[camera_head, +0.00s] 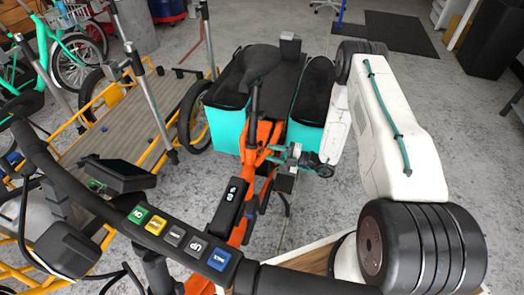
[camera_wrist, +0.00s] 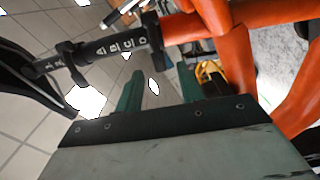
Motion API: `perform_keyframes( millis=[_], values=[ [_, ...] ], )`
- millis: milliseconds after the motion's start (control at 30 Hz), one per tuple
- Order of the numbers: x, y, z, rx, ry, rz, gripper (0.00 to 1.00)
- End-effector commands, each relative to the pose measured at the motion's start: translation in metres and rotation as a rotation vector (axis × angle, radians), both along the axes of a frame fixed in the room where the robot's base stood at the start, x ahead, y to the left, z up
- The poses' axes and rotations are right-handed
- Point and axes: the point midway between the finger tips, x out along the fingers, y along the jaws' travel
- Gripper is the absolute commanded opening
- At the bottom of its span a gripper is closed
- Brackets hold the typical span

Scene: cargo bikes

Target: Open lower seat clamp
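The orange bike's black seat post (camera_wrist: 112,45), marked with white letters A to D, runs across the upper left of the wrist view. A black collar (camera_wrist: 153,38), the lower seat clamp, sits where the post meets the orange frame (camera_wrist: 190,25). Another black collar (camera_wrist: 70,64) sits nearer the saddle (camera_wrist: 25,65). My gripper (camera_wrist: 160,80) has two teal fingers apart, with nothing between them, just short of the lower clamp. In the head view my gripper (camera_head: 279,149) is beside the frame below the saddle (camera_head: 262,62); the clamp is too small to make out.
Teal boxes with black tops (camera_head: 228,88) flank the saddle. The handlebar (camera_head: 190,250) with coloured buttons crosses the foreground. A yellow cargo bike with a wooden deck (camera_head: 130,115) stands left. Orange frame tubes (camera_wrist: 230,60) lie close right of my fingers.

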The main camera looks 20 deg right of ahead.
Motion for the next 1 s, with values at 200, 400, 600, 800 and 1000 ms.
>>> perform_keyframes(
  millis=[200,400,600,800,1000],
  values=[
    [0.02,0.029,0.0,-0.001,0.0,0.004,0.38],
    [0.029,0.041,0.0,-0.002,-0.001,0.003,0.38],
    [0.03,0.042,0.001,-0.002,-0.001,0.003,0.38],
    [0.03,0.042,0.0,-0.002,-0.001,0.003,0.0],
    [0.029,0.041,0.0,-0.001,-0.002,0.006,0.0]
  ],
)
